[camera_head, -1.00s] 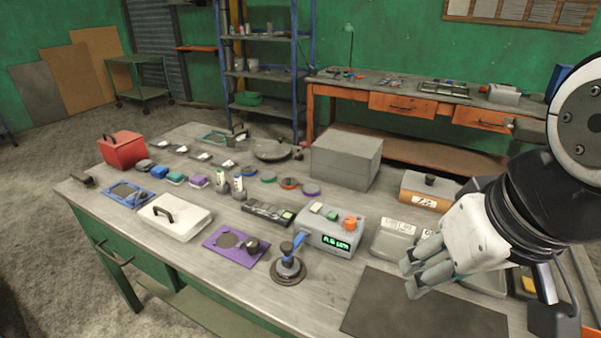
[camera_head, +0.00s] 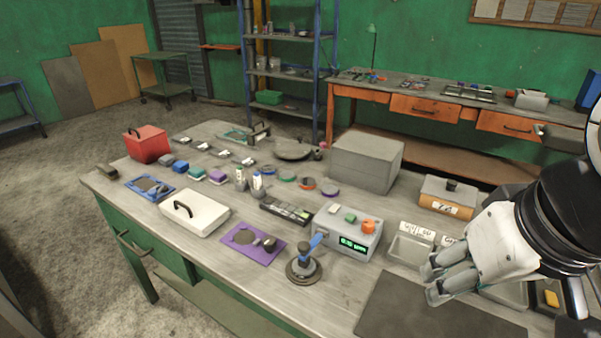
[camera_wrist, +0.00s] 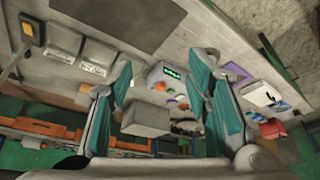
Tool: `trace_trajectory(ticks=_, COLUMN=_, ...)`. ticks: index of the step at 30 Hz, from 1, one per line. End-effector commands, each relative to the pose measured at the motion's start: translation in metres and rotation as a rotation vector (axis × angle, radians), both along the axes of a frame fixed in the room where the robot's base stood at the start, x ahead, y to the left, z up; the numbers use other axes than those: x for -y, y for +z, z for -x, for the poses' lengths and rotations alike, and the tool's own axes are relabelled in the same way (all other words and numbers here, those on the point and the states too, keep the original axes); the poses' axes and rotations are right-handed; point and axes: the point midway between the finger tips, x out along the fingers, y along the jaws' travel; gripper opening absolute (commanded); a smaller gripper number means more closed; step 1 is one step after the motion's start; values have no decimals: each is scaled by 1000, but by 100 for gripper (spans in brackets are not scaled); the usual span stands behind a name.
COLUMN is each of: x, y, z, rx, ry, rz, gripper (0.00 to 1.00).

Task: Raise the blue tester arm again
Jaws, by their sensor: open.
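The tester (camera_head: 347,226) is a grey box with a green lit display, an orange knob and small buttons on top. Its blue arm (camera_head: 316,241) sticks out from the front left and slants down to a dark round pad (camera_head: 304,268) on the table; it looks lowered. In the wrist view the tester (camera_wrist: 168,76) shows between the fingers, but its blue arm is hard to make out there. My gripper (camera_head: 437,281) is open and empty, above the table to the right of the tester and apart from it. Its teal-lined fingers frame the wrist view (camera_wrist: 165,85).
A dark mat (camera_head: 430,310) lies at the front right. Grey bins (camera_head: 410,248) stand beside the tester. A large grey box (camera_head: 366,163) is behind it. A purple plate (camera_head: 252,243) and a white lidded case (camera_head: 195,212) lie left.

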Motion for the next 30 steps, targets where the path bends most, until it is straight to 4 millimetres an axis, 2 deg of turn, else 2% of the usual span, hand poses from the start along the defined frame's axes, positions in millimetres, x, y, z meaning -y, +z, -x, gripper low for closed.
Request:
trace_trajectory(ticks=1, x=0, y=0, z=0, rx=-1, ry=3, rz=1, gripper=30)
trace_trajectory(ticks=5, x=0, y=-2, z=-4, rx=-21, ry=47, rz=30, gripper=1)
trace_trajectory(ticks=11, x=-3, y=-10, z=-22, rx=-111, ry=270, rz=172, gripper=0)
trace_trajectory(ticks=17, x=-12, y=-23, z=-50, rx=-223, ry=591, rz=362, gripper=0)
trace_trajectory(ticks=23, x=-29, y=-40, z=-79, rx=-328, ry=923, rz=543, gripper=0)
trace_trajectory(ticks=30, x=-63, y=-66, z=-113, rx=-447, ry=1338, rz=756, gripper=0)
